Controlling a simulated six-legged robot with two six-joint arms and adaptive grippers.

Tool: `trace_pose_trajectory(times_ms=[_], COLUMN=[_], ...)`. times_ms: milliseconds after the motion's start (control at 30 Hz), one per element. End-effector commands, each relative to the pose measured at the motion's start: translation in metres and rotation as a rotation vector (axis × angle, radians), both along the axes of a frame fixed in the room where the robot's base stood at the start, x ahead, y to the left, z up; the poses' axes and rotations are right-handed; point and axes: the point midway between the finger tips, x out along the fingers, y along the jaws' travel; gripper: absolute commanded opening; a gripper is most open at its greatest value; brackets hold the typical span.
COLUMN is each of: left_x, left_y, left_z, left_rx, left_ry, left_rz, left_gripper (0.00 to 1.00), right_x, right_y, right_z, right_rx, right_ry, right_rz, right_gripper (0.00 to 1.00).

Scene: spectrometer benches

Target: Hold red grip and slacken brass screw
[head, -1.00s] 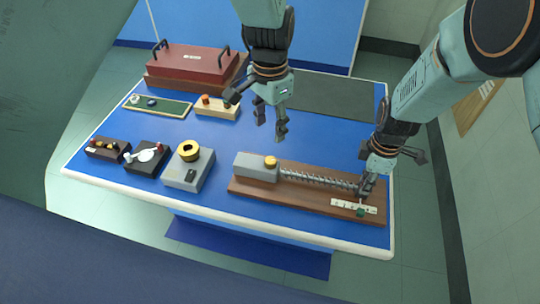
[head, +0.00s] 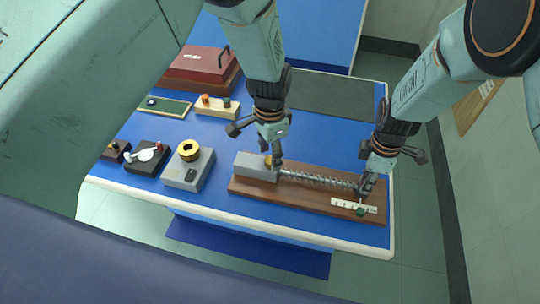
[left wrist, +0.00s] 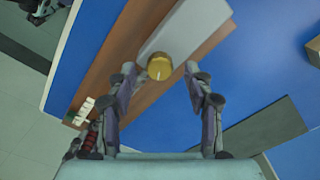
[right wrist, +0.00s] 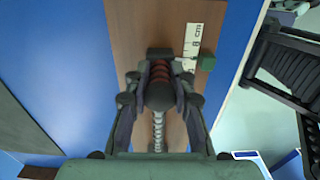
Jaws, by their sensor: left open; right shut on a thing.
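The brass screw (left wrist: 159,67) is a round knob on the grey block (head: 254,167) at the left end of the wooden board. In the head view my left gripper (head: 272,158) is over the block and partly hides the screw. In the left wrist view its open fingers stand either side of the screw; I cannot tell whether they touch it. The red grip (right wrist: 161,70) is at the far end of the spring rod (right wrist: 158,130). My right gripper (right wrist: 160,90) is shut on the red grip, which its fingers partly cover. The head view barely shows the right fingertips (head: 366,186).
The wooden board (head: 310,200) carries a white scale (head: 345,204) and a green block (head: 361,212) beside the right gripper. A grey box with a brass ring (head: 187,171) stands left of the board. A dark mat (head: 330,96) lies flat behind.

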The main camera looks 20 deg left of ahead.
Motion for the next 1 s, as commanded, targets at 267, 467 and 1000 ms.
trace_pose_trajectory(times_ms=[267,467,1000], left_x=[0.0,0.0,0.0], left_y=[0.0,0.0,0.0], left_z=[-0.016,-0.016,-0.016], left_rx=[0.001,0.0,0.0], left_ry=[-0.001,-0.001,0.0], left_rz=[0.001,0.001,0.001], left_gripper=[0.52,0.52,0.08], right_x=[0.001,0.001,0.001], right_y=[0.0,0.0,0.0], right_z=[0.001,0.001,0.001], right_rx=[0.0,0.0,0.0], right_ry=[-0.003,-0.003,-0.003], right_rz=[0.0,0.0,0.0], right_gripper=[0.0,0.0,0.0])
